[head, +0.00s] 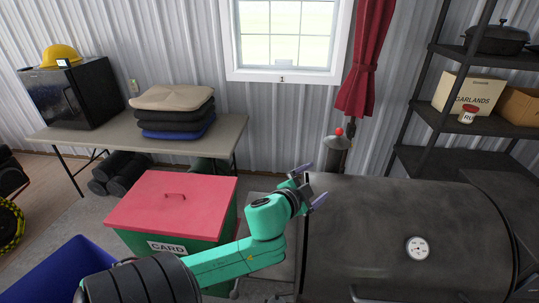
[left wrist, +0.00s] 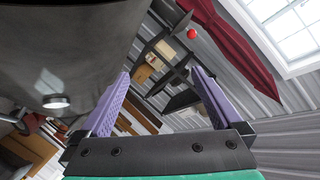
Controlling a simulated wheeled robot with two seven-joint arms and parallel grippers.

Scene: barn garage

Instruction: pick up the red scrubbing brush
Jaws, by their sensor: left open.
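I do not see anything that is clearly a red scrubbing brush. A small red round thing (head: 338,131) sits on top of a grey cylinder behind the grill; it also shows in the left wrist view (left wrist: 191,33). I cannot tell whether it is part of the brush. My left gripper (head: 311,186) is open and empty beside the grill's left end, nearer to me than the red thing and apart from it. In the left wrist view its two purple fingers (left wrist: 161,72) stand wide apart with nothing between them. My right gripper is out of view.
The large dark grill (head: 370,240) fills the right front. A green bin with a red lid (head: 150,205) stands left of my gripper, with a blue bin (head: 45,275) in front. A table (head: 95,137) with folded cushions and a dark shelf (head: 445,107) stand at the back.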

